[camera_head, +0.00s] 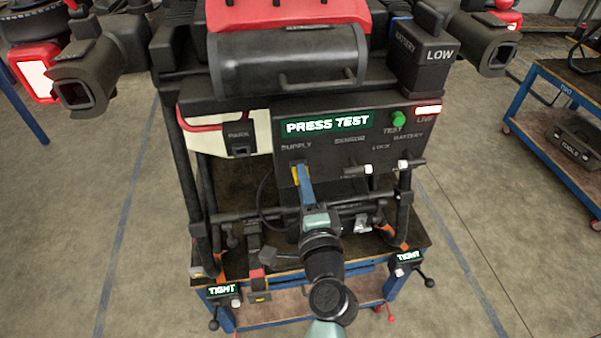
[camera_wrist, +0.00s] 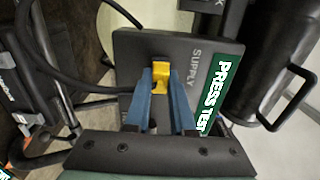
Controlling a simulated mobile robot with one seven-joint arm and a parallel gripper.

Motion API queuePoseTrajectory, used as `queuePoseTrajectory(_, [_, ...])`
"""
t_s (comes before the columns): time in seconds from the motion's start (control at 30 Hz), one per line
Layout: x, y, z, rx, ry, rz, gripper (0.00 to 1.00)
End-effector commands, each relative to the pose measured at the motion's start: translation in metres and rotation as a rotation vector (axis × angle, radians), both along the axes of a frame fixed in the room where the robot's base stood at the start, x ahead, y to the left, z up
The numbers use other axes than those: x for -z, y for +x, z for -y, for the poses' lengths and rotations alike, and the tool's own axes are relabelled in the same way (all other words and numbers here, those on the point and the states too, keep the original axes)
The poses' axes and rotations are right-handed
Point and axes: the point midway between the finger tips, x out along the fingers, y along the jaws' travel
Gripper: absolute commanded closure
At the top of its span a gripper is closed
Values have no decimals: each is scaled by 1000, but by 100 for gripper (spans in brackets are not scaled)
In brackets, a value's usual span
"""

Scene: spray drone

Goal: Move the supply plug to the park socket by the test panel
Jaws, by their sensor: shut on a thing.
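The yellow supply plug (camera_wrist: 160,76) sits at the panel face beside the SUPPLY label, with a black cable beside it. In the head view it (camera_head: 296,174) is mostly hidden by my blue fingers. My gripper (camera_wrist: 162,98) is shut on the plug, with one finger on each side of it. It also shows in the head view (camera_head: 302,178), reaching up to the panel. The test panel (camera_head: 340,180) is dark and has a lit PRESS TEST display (camera_head: 327,125). The park socket (camera_head: 240,147) is a small dark block labelled PARK, left of the panel. Its opening is hard to make out.
A green TEST button (camera_head: 399,119) and white-tipped levers (camera_head: 369,169) are right of the plug. A black battery block (camera_head: 425,55) marked LOW stands above. Two TIGHT displays (camera_head: 222,289) flank the stand's lower front. A blue cart (camera_head: 560,120) is at the right.

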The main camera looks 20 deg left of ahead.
Motion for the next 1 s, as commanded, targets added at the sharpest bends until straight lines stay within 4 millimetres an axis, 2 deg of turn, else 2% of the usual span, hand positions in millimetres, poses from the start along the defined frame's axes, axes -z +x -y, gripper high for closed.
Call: queuePoseTrajectory(1.0, [1, -31, 22, 1, -1, -1, 100])
